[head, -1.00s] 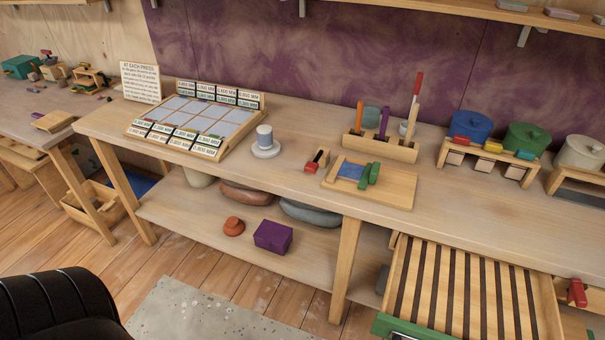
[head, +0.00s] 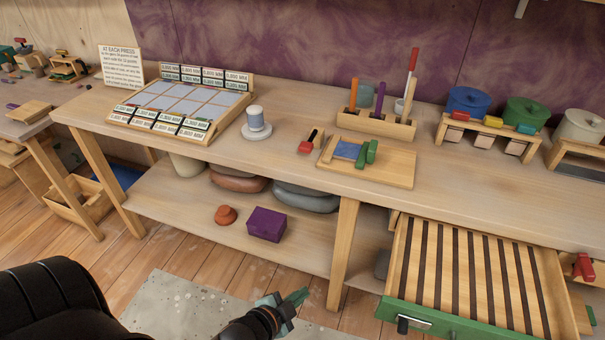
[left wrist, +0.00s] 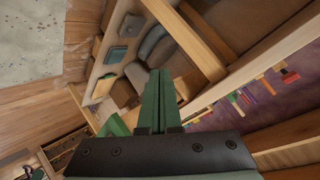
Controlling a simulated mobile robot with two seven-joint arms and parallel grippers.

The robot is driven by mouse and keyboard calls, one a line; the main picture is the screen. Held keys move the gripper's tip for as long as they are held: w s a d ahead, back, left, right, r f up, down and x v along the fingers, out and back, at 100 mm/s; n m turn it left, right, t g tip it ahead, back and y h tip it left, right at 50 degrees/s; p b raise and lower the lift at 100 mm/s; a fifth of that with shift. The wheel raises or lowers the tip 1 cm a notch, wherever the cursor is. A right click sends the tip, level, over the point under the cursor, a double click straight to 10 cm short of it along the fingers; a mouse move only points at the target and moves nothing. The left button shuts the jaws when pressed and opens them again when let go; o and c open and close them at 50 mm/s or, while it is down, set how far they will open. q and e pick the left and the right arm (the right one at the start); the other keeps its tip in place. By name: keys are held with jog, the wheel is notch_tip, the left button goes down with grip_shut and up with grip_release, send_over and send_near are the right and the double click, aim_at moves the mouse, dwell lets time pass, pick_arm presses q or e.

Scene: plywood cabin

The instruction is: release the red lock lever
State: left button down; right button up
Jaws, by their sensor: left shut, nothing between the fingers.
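A red lever-like piece (head: 583,267) sits on the wooden front just right of the open drawer, near the right edge of the head view. I take it for the red lock lever; it is too small there to tell its exact position. My left gripper (head: 297,298) has green fingers and is low in the head view, in front of the bench and left of the drawer. It is far from the red piece. Its fingers (left wrist: 158,95) are together and empty in the left wrist view. My right gripper is not in view.
The slatted drawer (head: 432,319) with a green front sticks out from under the bench, between my left gripper and the red piece. A bench leg (head: 344,250) stands left of it. A purple box (head: 267,224) is on the lower shelf. The floor in front is clear.

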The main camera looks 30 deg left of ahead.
pick_arm(q)
jog(key=w+a+f+m+t+y+b, duration=0.1)
jog(key=w+a+m+t+b, duration=0.15)
jog(key=w+a+m, duration=0.2)
jog(key=m+t+y+b, duration=0.5)
jog(key=m+b, duration=0.8)
jog(key=m, duration=0.7)
send_near(302, 171)
notch_tip(302, 171, up, 2)
jog(key=t, duration=0.1)
jog(key=shift+w+a, duration=0.1)
jog(key=shift+a, duration=0.1)
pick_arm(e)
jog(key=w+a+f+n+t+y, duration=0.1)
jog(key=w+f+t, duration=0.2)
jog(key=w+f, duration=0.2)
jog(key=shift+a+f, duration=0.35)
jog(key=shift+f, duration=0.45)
pick_arm(q)
jog(key=x, duration=0.8)
jog(key=shift+w+r, duration=0.1)
jog(key=shift+w, duration=0.3)
jog(key=shift+w+a+r, duration=0.1)
jog(key=shift+w+r, duration=0.05)
jog(key=shift+w, duration=0.35)
jog(key=shift+w+h, duration=0.1)
jog(key=shift+h, duration=0.3)
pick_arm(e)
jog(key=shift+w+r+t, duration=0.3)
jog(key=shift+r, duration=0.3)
